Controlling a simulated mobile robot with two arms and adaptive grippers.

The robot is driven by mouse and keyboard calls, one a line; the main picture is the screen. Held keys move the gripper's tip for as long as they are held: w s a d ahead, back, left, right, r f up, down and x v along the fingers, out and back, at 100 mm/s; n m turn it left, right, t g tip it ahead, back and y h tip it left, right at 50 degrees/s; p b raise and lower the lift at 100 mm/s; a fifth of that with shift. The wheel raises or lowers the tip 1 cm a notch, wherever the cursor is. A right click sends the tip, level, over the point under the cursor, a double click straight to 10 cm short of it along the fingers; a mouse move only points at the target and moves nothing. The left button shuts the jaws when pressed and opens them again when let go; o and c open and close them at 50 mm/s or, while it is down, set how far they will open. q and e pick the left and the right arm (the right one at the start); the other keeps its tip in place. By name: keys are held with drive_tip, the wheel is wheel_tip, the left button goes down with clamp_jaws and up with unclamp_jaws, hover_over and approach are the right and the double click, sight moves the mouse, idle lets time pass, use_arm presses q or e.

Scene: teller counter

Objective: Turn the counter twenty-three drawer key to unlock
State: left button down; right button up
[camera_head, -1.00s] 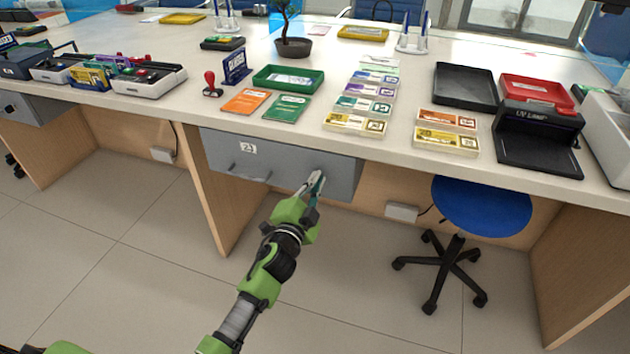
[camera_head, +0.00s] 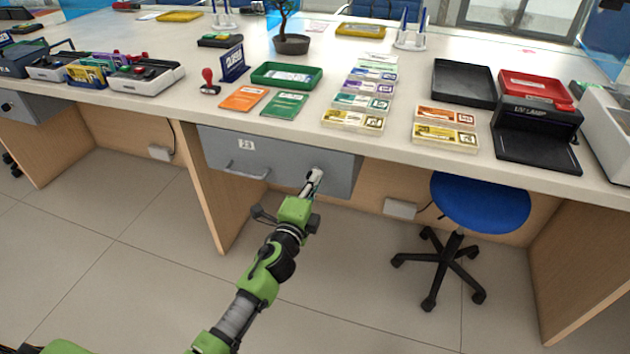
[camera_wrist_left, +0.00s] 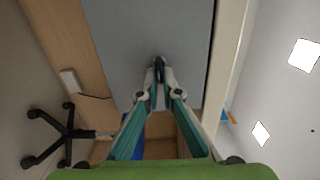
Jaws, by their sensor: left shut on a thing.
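The grey drawer (camera_head: 224,152) under the counter carries a white label reading 23 and a bar handle (camera_head: 247,171) at its left. My left gripper (camera_head: 314,176) is at the right part of the drawer front. In the left wrist view, my left gripper (camera_wrist_left: 160,84) is shut on the dark key (camera_wrist_left: 159,67) at the drawer face (camera_wrist_left: 125,40). The key is small and mostly hidden by the fingertips, so its exact angle is hard to tell. The drawer looks closed. My right gripper is not in view.
The white counter top (camera_head: 400,150) overhangs the drawer and holds stamps, cards, trays and a UV lamp (camera_head: 538,130). A blue stool (camera_head: 480,203) stands to the right under the counter. A wooden panel (camera_head: 212,200) is left of the gripper. The floor in front is clear.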

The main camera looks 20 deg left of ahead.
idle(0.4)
use_arm(q)
drive_tip(key=c, duration=2.2)
unclamp_jaws()
drive_tip(key=shift+c, duration=0.2)
drive_tip(key=s, duration=1.2)
drive_tip(key=shift+a, duration=0.2)
drive_tip(key=shift+f, duration=0.1)
